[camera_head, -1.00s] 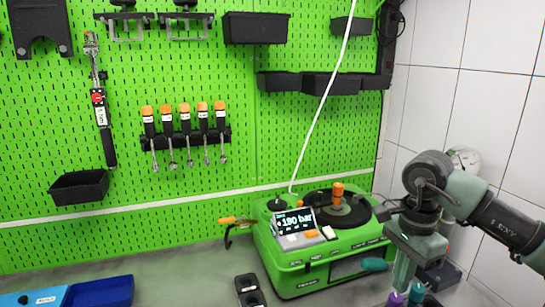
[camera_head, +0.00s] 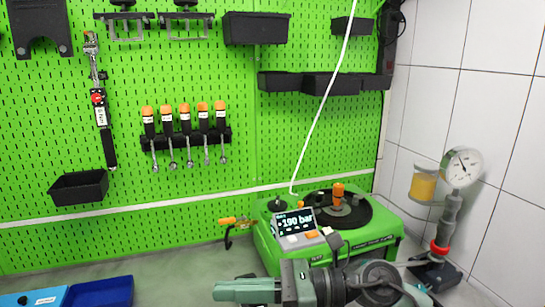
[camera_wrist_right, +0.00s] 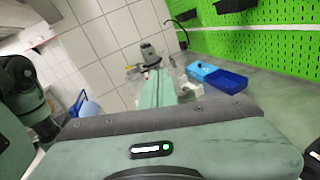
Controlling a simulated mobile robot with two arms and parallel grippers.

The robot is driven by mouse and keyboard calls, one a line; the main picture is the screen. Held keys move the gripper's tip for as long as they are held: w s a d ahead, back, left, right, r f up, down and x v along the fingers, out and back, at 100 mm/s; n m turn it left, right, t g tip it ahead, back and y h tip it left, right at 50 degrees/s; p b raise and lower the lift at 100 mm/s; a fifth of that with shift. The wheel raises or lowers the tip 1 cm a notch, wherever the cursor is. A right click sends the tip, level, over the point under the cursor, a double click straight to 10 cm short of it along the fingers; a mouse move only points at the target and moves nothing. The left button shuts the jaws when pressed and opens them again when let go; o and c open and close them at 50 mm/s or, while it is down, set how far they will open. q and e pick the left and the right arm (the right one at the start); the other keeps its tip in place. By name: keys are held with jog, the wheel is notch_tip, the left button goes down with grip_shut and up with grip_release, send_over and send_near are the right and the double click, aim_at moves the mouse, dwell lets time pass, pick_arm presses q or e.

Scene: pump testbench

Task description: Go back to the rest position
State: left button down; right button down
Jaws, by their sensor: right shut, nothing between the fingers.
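My right gripper (camera_head: 224,291) shows at the bottom of the head view, its green fingers pointing left. The fingers are shut with nothing held, in front of the green pump test unit (camera_head: 268,254) and apart from the wall. In the right wrist view the closed fingers (camera_wrist_right: 157,88) point away over the bench. The test unit's display (camera_head: 294,220) reads about 190 bar. My arm hides the unit's lower front. My left gripper is not in view.
A hand pump with a gauge (camera_head: 462,167) stands at the right by the tiled wall. A blue tray (camera_head: 104,291) lies at the front left. The green pegboard (camera_head: 220,80) with tools and black bins (camera_head: 80,187) closes the back.

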jog(key=w+d+r+m+t+h, duration=0.15)
jog(key=w+d+m+t, duration=0.3)
jog(key=m+t, duration=0.75)
jog(key=w+d+r+m+t+h, duration=0.1)
jog(key=w+d+m+t+h, duration=0.4)
jog(key=m, duration=1)
jog(key=s+d+f+m+h, duration=0.3)
jog(key=d+f+m+h, duration=0.6)
jog(key=d+f+m, duration=0.45)
jog(key=s+d+f+m+g+h, duration=0.3)
jog(key=s+f+m+g, duration=0.85)
jog(key=s+f, duration=1.25)
jog(key=s+d+f+n+g+y, duration=0.1)
jog(key=s+f+n+g, duration=0.15)
jog(key=f, duration=2.35)
jog(key=s+d+f+g, duration=0.1)
jog(key=s+d+f, duration=0.2)
jog(key=s+f, duration=1.1)
jog(key=s, duration=0.3)
jog(key=shift+f+g, duration=0.3)
